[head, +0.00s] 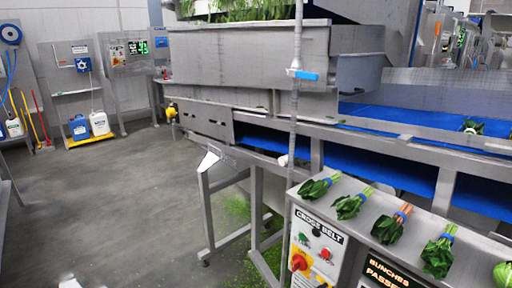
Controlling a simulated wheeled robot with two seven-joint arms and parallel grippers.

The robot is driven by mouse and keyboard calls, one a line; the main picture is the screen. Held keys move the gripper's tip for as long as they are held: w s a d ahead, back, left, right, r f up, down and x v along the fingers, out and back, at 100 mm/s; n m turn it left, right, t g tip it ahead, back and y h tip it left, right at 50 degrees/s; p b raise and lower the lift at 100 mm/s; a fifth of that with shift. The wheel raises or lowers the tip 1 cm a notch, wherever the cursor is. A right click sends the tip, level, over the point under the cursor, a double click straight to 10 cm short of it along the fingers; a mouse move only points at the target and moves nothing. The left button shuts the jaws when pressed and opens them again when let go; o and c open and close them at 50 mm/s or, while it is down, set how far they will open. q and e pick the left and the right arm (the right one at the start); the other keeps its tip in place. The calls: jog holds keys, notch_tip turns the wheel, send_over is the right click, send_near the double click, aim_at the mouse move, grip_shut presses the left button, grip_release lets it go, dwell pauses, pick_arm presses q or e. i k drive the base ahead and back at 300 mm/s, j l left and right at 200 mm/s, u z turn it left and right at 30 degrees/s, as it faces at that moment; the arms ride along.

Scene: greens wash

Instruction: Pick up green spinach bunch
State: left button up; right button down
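Several leafy green bunches lie in a row on a grey metal ledge at the lower right of the head view. The first bunch (318,186) and second bunch (350,205) have dark green leaves, pale green stems and blue bands. The third bunch (389,228) has orange-red stems. The fourth bunch (438,254) has broader green leaves, green stems and a blue band. I cannot tell for certain which are spinach.
A round green item (503,273) is cut off at the right edge. A control panel (316,250) marked "CROSS BELT" fronts the ledge. A thin vertical pipe (295,120) stands left of the ledge. The left floor is open.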

aim_at(476, 129)
jog(key=z, duration=1.4)
jog(key=j, duration=2.35)
jog(key=i+z, duration=0.05)
jog(key=i, duration=0.05)
